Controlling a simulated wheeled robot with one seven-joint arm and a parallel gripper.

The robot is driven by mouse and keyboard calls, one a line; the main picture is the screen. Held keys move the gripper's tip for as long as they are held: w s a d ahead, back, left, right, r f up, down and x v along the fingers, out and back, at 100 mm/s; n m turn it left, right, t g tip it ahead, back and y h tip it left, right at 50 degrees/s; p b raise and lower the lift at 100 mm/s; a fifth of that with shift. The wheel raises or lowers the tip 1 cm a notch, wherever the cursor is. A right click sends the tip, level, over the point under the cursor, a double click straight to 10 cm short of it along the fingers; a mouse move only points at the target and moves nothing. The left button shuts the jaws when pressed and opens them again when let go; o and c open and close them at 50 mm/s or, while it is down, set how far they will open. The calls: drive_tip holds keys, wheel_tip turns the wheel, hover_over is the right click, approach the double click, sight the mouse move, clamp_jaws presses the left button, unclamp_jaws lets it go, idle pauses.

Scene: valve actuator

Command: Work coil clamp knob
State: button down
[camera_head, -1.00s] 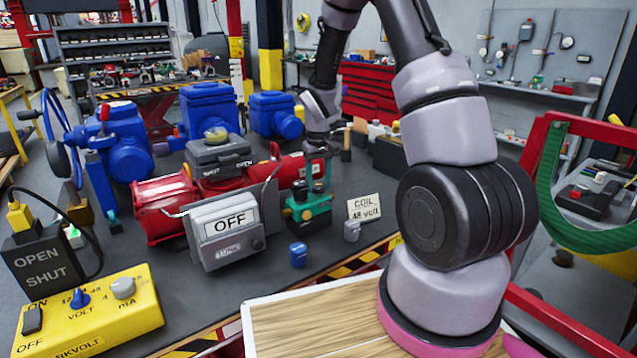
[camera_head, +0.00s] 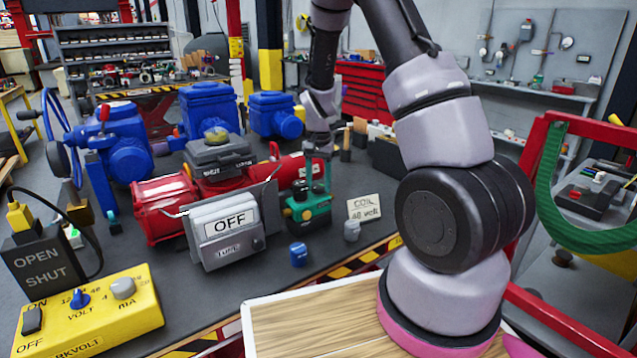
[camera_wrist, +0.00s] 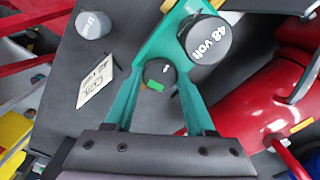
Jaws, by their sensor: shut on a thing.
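The coil clamp knob (camera_wrist: 160,74) is a small dark round knob with a green mark in the wrist view. My gripper (camera_wrist: 160,85) has its teal fingers on either side of it and is shut on it. Beside it a dark coil cap (camera_wrist: 206,40) reads "48 volt" and sits in a teal part. In the head view my gripper (camera_head: 317,165) reaches down onto the green valve unit (camera_head: 310,213), and the knob is hard to make out there. A "COIL 48 volt" card (camera_head: 364,208) stands to the right and also shows in the wrist view (camera_wrist: 95,84).
A grey cylinder (camera_head: 351,230) and a blue one (camera_head: 298,254) stand near the bench's front edge. A grey box marked OFF (camera_head: 222,232) and a red actuator (camera_head: 160,207) are to the left. A yellow meter box (camera_head: 90,315) is at front left.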

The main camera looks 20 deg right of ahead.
sight(318, 186)
drive_tip(key=shift+m, duration=0.3)
drive_tip(key=shift+c, duration=1.2)
unclamp_jaws()
wheel_tip(318, 186, up, 11)
drive_tip(key=shift+f, duration=0.1)
drive_tip(key=s+r+n+t+y, duration=0.1)
drive_tip(key=s+r+t, duration=0.1)
drive_tip(key=s+r, duration=0.45)
drive_tip(key=s+r+n+t+y, duration=0.1)
drive_tip(key=s+r, duration=0.2)
drive_tip(key=r, duration=0.6)
drive_tip(key=s+r+n+t, duration=0.1)
drive_tip(key=s+r+t, duration=0.3)
drive_tip(key=s, duration=1.1)
wheel_tip(318, 186, up, 3)
drive_tip(key=shift+r+n, duration=0.1)
drive_tip(key=shift+n, duration=0.3)
